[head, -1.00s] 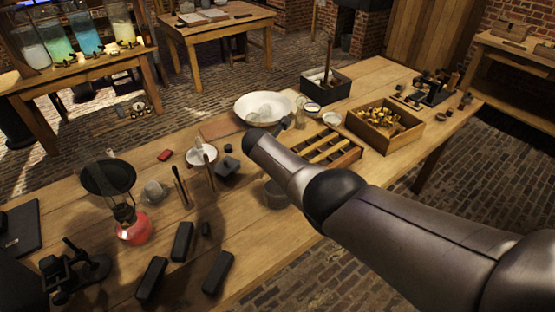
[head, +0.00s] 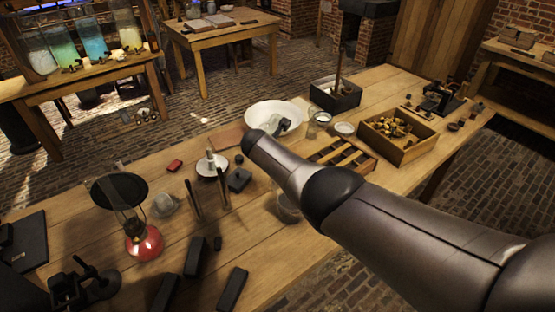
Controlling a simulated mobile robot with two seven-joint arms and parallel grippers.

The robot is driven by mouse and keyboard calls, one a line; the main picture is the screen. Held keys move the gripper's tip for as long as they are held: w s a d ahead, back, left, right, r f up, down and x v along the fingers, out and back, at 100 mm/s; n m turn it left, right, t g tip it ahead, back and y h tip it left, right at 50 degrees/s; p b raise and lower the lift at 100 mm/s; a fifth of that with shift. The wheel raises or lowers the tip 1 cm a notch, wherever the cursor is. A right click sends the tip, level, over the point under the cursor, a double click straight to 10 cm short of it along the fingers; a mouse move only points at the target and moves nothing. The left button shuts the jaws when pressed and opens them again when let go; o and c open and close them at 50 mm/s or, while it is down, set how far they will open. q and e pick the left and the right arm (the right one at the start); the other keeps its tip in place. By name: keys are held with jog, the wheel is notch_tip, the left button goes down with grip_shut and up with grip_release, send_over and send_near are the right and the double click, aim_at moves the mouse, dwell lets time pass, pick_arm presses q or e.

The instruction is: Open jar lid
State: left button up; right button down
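Glass jars with pale, green and blue contents stand in a row on the back-left table; one is the blue jar (head: 93,41). A small clear glass jar (head: 319,121) stands on the near workbench, beside a small round white-topped piece (head: 344,128), which may be a lid or dish. Another clear glass vessel (head: 288,210) is partly hidden behind my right arm. My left gripper is out of view.
Around the arm are a slotted wooden rack (head: 352,158), a wooden box of small parts (head: 398,150) and a dark box (head: 335,97) with an upright rod.

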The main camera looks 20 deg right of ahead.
jog(key=shift+w+a, duration=0.1)
jog(key=shift+w, duration=0.05)
dwell(0.3)
jog(key=c, duration=1)
grip_release()
jog(key=shift+s+a+r+p, duration=0.1)
jog(key=shift+s+r+p, duration=0.1)
jog(key=shift+r+p, duration=0.35)
jog(key=shift+p+v, duration=4.4)
jog(key=shift+v, duration=2.65)
